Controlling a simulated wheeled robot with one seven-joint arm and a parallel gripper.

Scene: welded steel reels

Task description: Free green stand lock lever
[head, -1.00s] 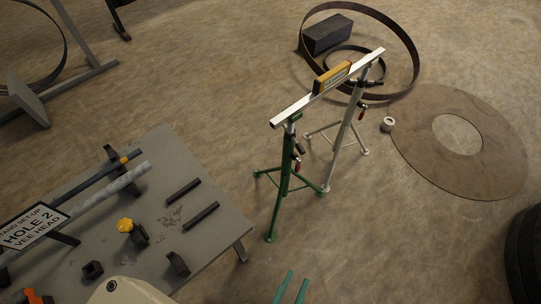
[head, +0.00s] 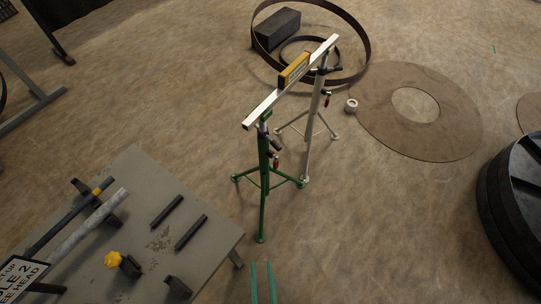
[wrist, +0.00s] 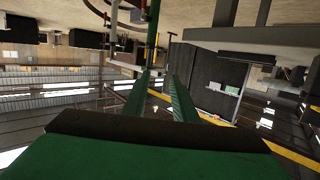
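The green stand (head: 264,185) stands upright on three legs in the middle of the head view. A small red-handled lever (head: 276,162) shows on its post, below a black knob. A green post (wrist: 152,35) shows at the top of the wrist view, beyond my fingertips; I cannot make out the lever there. My gripper (head: 263,268) shows at the bottom of the head view as two green fingers, apart and empty, nearer to me than the stand. The fingers also show in the wrist view (wrist: 156,82) with a gap between them.
A grey table (head: 205,235) stands at the lower left. Dark rings (head: 515,190) stand at the right. Floor between is clear.

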